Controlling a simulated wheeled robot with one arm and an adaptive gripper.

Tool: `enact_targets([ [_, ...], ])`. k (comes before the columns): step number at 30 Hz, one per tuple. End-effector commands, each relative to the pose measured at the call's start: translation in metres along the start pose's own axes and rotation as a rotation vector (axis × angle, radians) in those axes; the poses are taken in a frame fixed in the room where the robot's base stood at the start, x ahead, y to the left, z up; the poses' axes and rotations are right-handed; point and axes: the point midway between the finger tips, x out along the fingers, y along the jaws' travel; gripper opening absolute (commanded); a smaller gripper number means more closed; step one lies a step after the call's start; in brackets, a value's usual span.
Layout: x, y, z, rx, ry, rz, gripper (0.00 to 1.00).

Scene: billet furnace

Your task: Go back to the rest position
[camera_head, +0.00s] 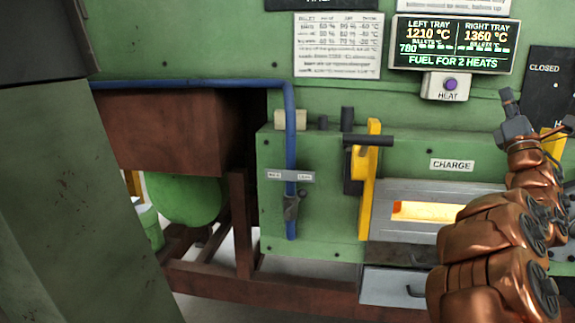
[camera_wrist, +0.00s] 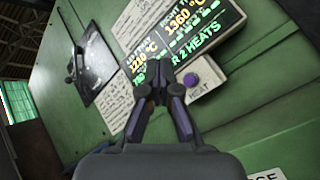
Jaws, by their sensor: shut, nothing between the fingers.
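My gripper (camera_wrist: 160,82) is shut and empty in the wrist view, with its fingertips together in front of the heat display. In the head view my gripper (camera_head: 507,97) is at the right, at the top of my copper-coloured arm, pointing up. It is apart from the HEAT button (camera_head: 450,84), to its right and lower in the picture. The purple HEAT button also shows in the wrist view (camera_wrist: 191,80), just right of the fingertips. The display (camera_head: 452,45) reads left tray 1210 °C, right tray 1360 °C and "FUEL FOR 2 HEATS".
A yellow lever (camera_head: 369,180) with a dark handle stands left of the glowing CHARGE opening (camera_head: 428,211). A blue pipe (camera_head: 290,130) runs down the green furnace front. A dark panel marked CLOSED (camera_head: 545,90) is at the right. A large green cabinet (camera_head: 60,200) fills the left.

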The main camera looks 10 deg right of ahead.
Motion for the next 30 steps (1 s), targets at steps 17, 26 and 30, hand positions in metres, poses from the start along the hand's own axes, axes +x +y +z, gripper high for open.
enact_targets([
  [17, -0.019, -0.009, -0.015, 0.416, -0.117, -0.426, 0.00],
  [26, -0.105, -0.013, -0.069, 0.824, -0.250, -0.861, 0.00],
  [30, -0.161, -0.002, -0.105, 0.994, -0.311, -1.080, 0.00],
])
